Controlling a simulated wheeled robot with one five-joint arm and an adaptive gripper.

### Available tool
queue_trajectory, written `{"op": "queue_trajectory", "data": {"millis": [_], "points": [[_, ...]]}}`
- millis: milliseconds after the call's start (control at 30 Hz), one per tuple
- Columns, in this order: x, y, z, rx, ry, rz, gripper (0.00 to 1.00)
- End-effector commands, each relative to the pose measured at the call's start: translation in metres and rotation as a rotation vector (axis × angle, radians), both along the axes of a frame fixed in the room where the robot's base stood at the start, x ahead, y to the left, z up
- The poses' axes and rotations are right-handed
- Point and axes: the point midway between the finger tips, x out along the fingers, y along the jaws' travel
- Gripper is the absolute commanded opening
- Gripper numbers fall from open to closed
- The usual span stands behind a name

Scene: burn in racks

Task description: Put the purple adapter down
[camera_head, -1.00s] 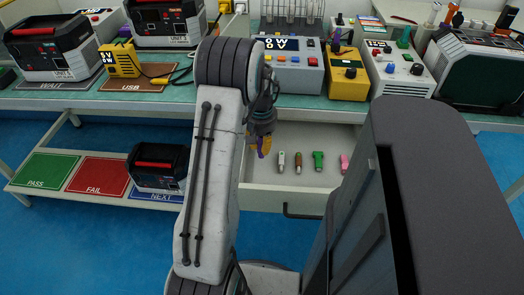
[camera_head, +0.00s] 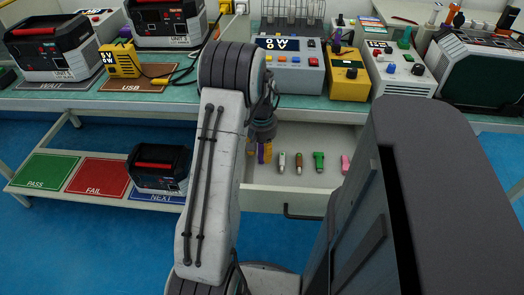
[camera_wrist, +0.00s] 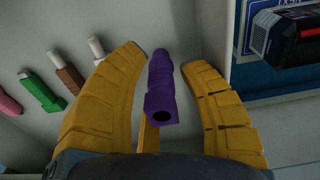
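The purple adapter (camera_wrist: 162,90) is between the two yellow fingers of my gripper (camera_wrist: 165,60) in the wrist view. Gaps show on both sides of it, so my gripper is open around it and not pressing on it. In the head view the purple adapter (camera_head: 261,153) shows as a small strip under my gripper (camera_head: 262,150), at the left end of a row in the open drawer (camera_head: 270,201).
A white adapter (camera_head: 282,161), a brown adapter (camera_head: 299,163), a green adapter (camera_head: 319,160) and a pink adapter (camera_head: 345,163) stand to the right in the drawer. The drawer's left wall (camera_wrist: 215,40) is close to one finger. A bench (camera_head: 150,100) with devices stands above.

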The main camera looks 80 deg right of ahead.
Motion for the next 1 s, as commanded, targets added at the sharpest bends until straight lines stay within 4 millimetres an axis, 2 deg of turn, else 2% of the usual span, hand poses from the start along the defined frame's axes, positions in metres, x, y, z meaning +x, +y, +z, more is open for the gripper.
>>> {"op": "queue_trajectory", "data": {"millis": [200,367,800,1000], "points": [[0.000,0.000,0.002,0.000,0.000,0.000,0.38],[0.000,0.000,0.013,-0.003,0.000,0.000,0.38],[0.000,0.003,0.087,-0.004,0.001,0.000,0.38],[0.000,0.005,0.111,-0.002,0.000,0.000,0.38]]}}
